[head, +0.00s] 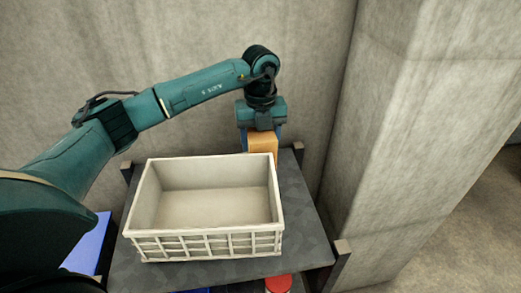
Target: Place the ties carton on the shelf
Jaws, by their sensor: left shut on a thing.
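My left gripper (262,130) points down at the back right of the shelf and is shut on an orange-brown carton (263,143), which I take for the ties carton. The carton is behind the back right corner of a white crate, and its lower part is hidden by the crate. I cannot tell whether its base touches the shelf. The shelf (315,235) has a dark grey top board. My right gripper is not in view.
The empty white crate (205,240) fills much of the shelf's top. Dark corner posts (342,248) rise at the edges. A concrete pillar (395,130) stands close on the right. A blue thing (88,245) and a red-and-white thing (278,284) show lower down. A bare strip lies right of the crate.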

